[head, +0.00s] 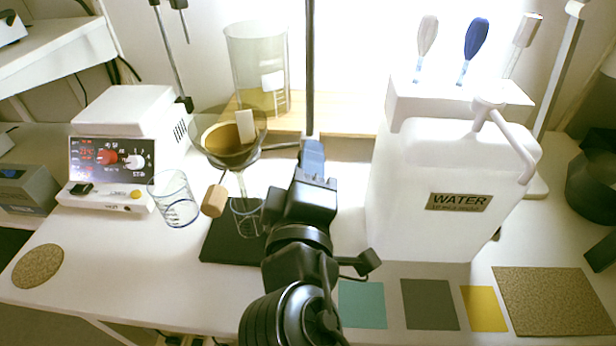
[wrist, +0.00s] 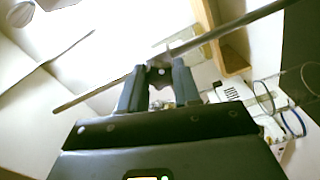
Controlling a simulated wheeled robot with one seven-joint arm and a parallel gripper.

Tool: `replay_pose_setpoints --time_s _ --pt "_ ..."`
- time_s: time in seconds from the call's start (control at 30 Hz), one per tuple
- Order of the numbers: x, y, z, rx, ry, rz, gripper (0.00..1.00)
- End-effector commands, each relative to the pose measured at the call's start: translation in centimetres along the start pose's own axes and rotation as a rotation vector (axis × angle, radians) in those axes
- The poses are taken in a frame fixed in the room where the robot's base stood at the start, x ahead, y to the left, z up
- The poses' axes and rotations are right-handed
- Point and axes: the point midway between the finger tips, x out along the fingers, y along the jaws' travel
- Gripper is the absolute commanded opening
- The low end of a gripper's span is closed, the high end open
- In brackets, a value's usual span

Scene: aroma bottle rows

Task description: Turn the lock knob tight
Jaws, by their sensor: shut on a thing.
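My gripper (head: 312,158) is in the middle of the head view, reaching forward to the upright metal rod (head: 310,70) of the stand. In the wrist view my two dark fingers (wrist: 160,72) are closed in around a small grey piece (wrist: 159,66) at the rod (wrist: 100,91). This piece appears to be the lock knob; its shape is mostly hidden between the fingertips. In the head view my gripper hides the knob. A dark funnel (head: 232,158) sits left of the rod, above a glass beaker (head: 247,222) on a black base (head: 220,247). I cannot tell how tight the knob is.
A white water canister (head: 410,190) stands close on the right. A glass beaker (head: 174,205) and a white control device (head: 125,130) stand on the left. A tall glass cylinder (head: 257,60) is behind. Coloured mats (head: 428,304) lie at the front right.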

Motion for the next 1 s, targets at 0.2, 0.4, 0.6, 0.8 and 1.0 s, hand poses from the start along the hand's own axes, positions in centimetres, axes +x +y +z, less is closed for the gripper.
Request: replay_pose_setpoints --time_s 0.2,0.4,0.6,0.8,1.0 --pt "0.02 -0.37 0.18 0.206 -0.001 0.002 0.02" --pt "0.02 -0.39 0.13 0.396 0.000 0.002 0.02" --pt "0.01 -0.42 0.10 0.581 0.000 0.002 0.02" --pt "0.00 -0.38 0.07 0.744 0.000 0.002 0.02" --pt "0.01 -0.29 0.02 0.866 0.000 0.001 0.02"
